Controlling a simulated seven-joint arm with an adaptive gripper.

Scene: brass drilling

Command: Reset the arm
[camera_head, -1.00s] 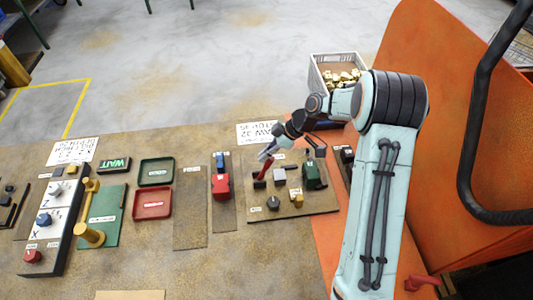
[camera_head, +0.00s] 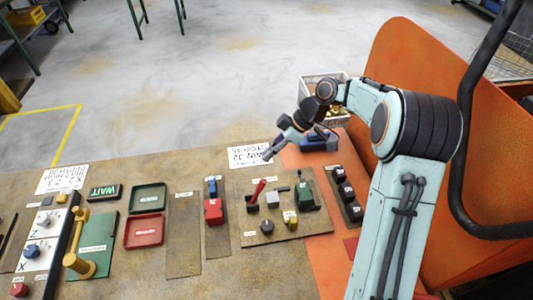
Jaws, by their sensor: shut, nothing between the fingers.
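My gripper (camera_head: 270,154) is shut and empty. It hangs in the air at the end of my pale blue arm (camera_head: 392,228), in front of the white sign with black lettering (camera_head: 250,156). It is above and apart from the panel with the red lever (camera_head: 257,190). The panel (camera_head: 300,220) also bears a green block (camera_head: 304,196), a yellow piece (camera_head: 290,217) and a dark knob (camera_head: 267,227).
A crate of brass parts (camera_head: 303,92) stands behind my arm. A red tray (camera_head: 143,231) and a green tray (camera_head: 148,198) lie at the left. An orange panel (camera_head: 425,60) rises at the right. Dark switches (camera_head: 344,192) sit beside the lever panel.

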